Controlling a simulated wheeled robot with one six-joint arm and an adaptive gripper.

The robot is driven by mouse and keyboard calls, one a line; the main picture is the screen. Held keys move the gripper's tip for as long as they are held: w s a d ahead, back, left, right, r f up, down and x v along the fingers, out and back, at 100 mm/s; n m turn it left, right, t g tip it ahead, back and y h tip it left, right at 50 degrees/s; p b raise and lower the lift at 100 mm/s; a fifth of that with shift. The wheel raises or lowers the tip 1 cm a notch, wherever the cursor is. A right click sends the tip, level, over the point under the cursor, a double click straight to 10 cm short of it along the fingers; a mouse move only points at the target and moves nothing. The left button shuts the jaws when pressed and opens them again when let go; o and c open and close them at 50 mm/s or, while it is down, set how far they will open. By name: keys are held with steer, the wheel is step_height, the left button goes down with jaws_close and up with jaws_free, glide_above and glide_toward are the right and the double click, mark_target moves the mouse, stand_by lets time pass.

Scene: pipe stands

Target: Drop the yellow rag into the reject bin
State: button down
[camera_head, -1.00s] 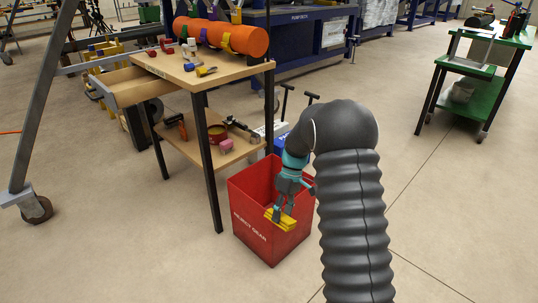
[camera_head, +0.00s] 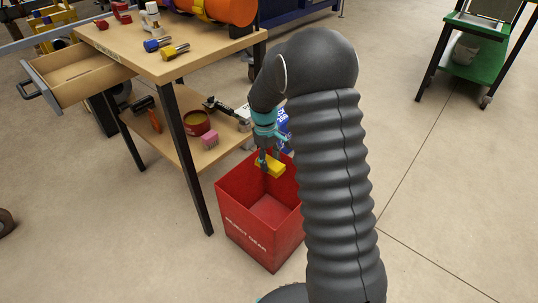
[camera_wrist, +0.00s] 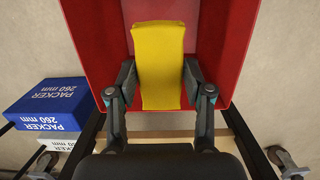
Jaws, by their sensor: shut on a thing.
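The yellow rag (camera_head: 271,167) is a folded block held in my gripper (camera_head: 268,163). In the wrist view the rag (camera_wrist: 159,60) sits between the two fingers of my gripper (camera_wrist: 160,85), which are shut on it. The red reject bin (camera_head: 248,237) stands on the floor with its open top facing up. My gripper and the rag are over the back part of the bin's opening in the head view. The wrist view shows the red bin wall (camera_wrist: 92,35) around the rag. The bin floor looks empty where visible; my arm hides the bin's right side.
A wooden workbench (camera_head: 150,48) with an open drawer (camera_head: 75,78) stands left of the bin. Its lower shelf holds a dark red round container (camera_head: 196,123) and a pink brush-like item (camera_head: 209,140). A blue packer box (camera_wrist: 50,103) is beside the bin.

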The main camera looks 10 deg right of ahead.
step_height(320, 180, down, 13)
steer(key=b, duration=0.9)
steer(key=shift+f, duration=0.1)
steer(key=shift+c, duration=1.9)
jaws_free()
step_height(320, 180, up, 8)
steer(key=p, duration=0.5)
steer(key=shift+w+a+p, duration=0.3)
steer(key=shift+w+p, duration=0.05)
steer(key=shift+p, duration=0.05)
